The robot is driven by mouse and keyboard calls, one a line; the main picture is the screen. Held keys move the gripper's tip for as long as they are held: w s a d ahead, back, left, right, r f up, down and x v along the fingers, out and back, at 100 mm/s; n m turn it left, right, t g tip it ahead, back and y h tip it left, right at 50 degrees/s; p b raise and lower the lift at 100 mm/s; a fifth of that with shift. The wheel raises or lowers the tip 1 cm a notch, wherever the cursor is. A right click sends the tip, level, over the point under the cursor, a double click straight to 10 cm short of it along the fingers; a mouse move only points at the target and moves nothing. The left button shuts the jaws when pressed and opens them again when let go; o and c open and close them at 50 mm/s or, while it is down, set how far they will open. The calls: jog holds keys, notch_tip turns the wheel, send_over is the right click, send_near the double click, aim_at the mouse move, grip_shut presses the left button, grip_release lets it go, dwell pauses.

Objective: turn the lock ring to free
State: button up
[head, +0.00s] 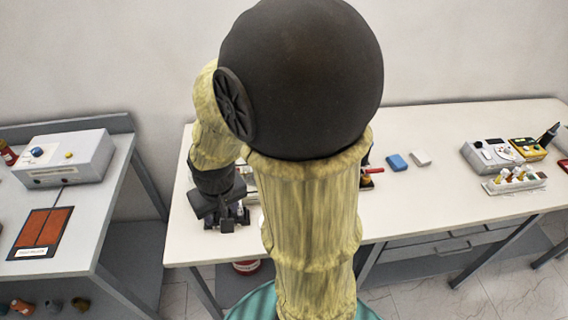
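My arm fills the middle of the head view and hides much of the workbench (475,130). My gripper (227,218) is a dark shape pointing down over the bench's left part. Its fingers blend with dark parts around them, so I cannot tell if they are open or shut, or whether they touch anything. I cannot make out the lock ring or the bushing transformer. Small pale and red pieces show just beside the arm, too covered to identify.
A blue block (396,162) and a white block (420,158) lie right of my arm. Farther right are a grey device (490,153) and a rack of small bottles (515,181). A side table at left holds a grey box (68,158) and a brown-red panel (42,232). The bench's centre right is clear.

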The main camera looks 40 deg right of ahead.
jog(key=w+d+r+m+g+p, duration=0.2)
jog(key=w+d+r+m, duration=0.1)
jog(key=w+d+m, duration=0.8)
jog(key=d+r+m+p, duration=0.2)
jog(key=d+m, duration=0.1)
jog(key=d, duration=1.3)
jog(key=shift+d, duration=0.25)
jog(key=shift+f, duration=0.15)
notch_tip(320, 180, down, 17)
jog(key=p, duration=0.5)
jog(key=shift+f, duration=0.15)
jog(key=shift+w, duration=0.1)
jog(key=c, duration=1)
